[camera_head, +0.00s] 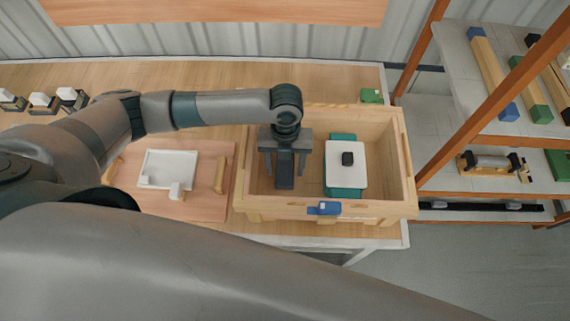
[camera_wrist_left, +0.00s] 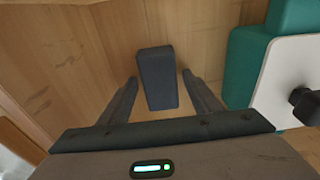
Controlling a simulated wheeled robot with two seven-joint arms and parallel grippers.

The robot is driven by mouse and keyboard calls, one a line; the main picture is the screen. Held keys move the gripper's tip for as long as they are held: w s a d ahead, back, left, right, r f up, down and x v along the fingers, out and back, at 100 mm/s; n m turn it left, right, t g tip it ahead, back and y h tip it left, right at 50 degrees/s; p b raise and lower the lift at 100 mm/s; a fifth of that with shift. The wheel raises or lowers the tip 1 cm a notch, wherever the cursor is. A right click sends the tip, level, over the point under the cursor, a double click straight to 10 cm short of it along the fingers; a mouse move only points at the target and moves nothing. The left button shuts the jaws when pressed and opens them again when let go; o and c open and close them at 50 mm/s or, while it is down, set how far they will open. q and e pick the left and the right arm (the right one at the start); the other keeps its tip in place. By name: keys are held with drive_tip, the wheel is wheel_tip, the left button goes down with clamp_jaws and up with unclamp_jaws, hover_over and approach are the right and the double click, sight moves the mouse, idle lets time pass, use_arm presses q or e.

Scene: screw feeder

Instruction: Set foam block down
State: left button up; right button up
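The foam block (camera_head: 285,176) is a dark grey block in the left half of the wooden crate (camera_head: 386,209). In the left wrist view the block (camera_wrist_left: 157,80) stands against the wooden surface, between and just beyond the finger ends. My left gripper (camera_head: 286,167) reaches down into the crate over the block. Its fingers (camera_wrist_left: 161,88) are spread, with a visible gap on each side of the block, so it is open. Whether the block's underside rests fully on the crate floor is hard to tell. My right gripper is not in view.
A green piece with a white plate (camera_head: 345,179) and black knob fills the crate's right half, close to my gripper. The crate walls surround both. A blue clip (camera_head: 324,208) sits on the front wall. A board with a white tray (camera_head: 168,168) lies left; a shelf stands right.

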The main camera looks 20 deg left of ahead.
sight(285, 163)
use_arm(q)
drive_tip(key=shift+r, duration=0.1)
drive_tip(key=shift+r, duration=0.15)
drive_tip(key=r, duration=0.2)
drive_tip(key=r+b, duration=0.1)
drive_tip(key=r, duration=0.2)
drive_tip(key=w+r+b, duration=0.1)
drive_tip(key=r, duration=0.2)
drive_tip(key=shift+w+a+r, duration=0.1)
drive_tip(key=shift+a, duration=0.05)
wheel_tip(285, 163, up, 4)
drive_tip(key=shift+w+f, duration=0.1)
drive_tip(key=shift+f, duration=0.05)
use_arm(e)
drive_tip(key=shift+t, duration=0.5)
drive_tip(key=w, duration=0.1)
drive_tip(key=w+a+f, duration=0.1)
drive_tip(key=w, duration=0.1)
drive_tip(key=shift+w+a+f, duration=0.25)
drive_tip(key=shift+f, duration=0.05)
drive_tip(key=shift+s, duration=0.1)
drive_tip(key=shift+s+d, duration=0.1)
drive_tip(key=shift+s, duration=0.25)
